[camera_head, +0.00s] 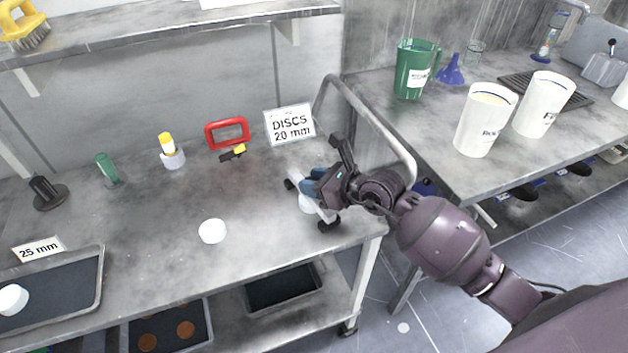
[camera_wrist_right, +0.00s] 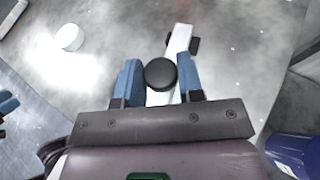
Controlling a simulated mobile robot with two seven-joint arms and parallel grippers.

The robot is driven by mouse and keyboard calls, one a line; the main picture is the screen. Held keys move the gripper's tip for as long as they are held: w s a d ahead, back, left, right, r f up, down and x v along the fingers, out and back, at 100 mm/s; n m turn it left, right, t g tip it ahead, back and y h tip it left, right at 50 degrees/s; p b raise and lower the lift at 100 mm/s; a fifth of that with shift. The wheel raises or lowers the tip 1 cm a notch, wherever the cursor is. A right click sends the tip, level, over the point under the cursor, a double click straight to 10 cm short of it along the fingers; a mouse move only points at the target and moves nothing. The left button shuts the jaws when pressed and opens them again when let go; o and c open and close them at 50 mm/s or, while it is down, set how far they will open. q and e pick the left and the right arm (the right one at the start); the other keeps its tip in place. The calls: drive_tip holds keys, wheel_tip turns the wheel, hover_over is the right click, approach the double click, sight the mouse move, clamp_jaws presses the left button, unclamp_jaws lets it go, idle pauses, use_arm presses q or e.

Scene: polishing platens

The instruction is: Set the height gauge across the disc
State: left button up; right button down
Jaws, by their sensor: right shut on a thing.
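The height gauge (camera_head: 318,206), a pale bar with black feet, is at the right end of the left bench. My right gripper (camera_head: 312,188) is shut on it; the blue fingers stand either side of its black knob (camera_wrist_right: 160,74) in the right wrist view. Part of its bar (camera_wrist_right: 180,42) shows beyond the knob. Whether its feet touch the bench is unclear. A white disc (camera_head: 212,231) lies flat on the bench, apart from the gauge; it also shows in the wrist view (camera_wrist_right: 69,37). Blue finger-like parts at the wrist view's left edge look like my left gripper (camera_wrist_right: 8,104).
A "DISCS 20 mm" sign (camera_head: 290,125), red frame (camera_head: 227,121), white-and-yellow bottle (camera_head: 172,157) and green item (camera_head: 107,168) stand behind. A tray (camera_head: 75,290) with a white disc is at left. A metal rail (camera_head: 385,130) and second bench (camera_head: 430,125) are at right.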

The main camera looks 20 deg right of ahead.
drive_tip(key=c, duration=0.7)
unclamp_jaws()
drive_tip(key=shift+o, duration=0.2)
drive_tip(key=shift+f, duration=0.1)
drive_tip(key=shift+s+d, duration=0.1)
drive_tip(key=p+v, duration=0.1)
drive_tip(key=v, duration=0.9)
drive_tip(key=shift+s+d+r, duration=0.15)
drive_tip(key=shift+s+r, duration=0.05)
drive_tip(key=shift+r, duration=0.1)
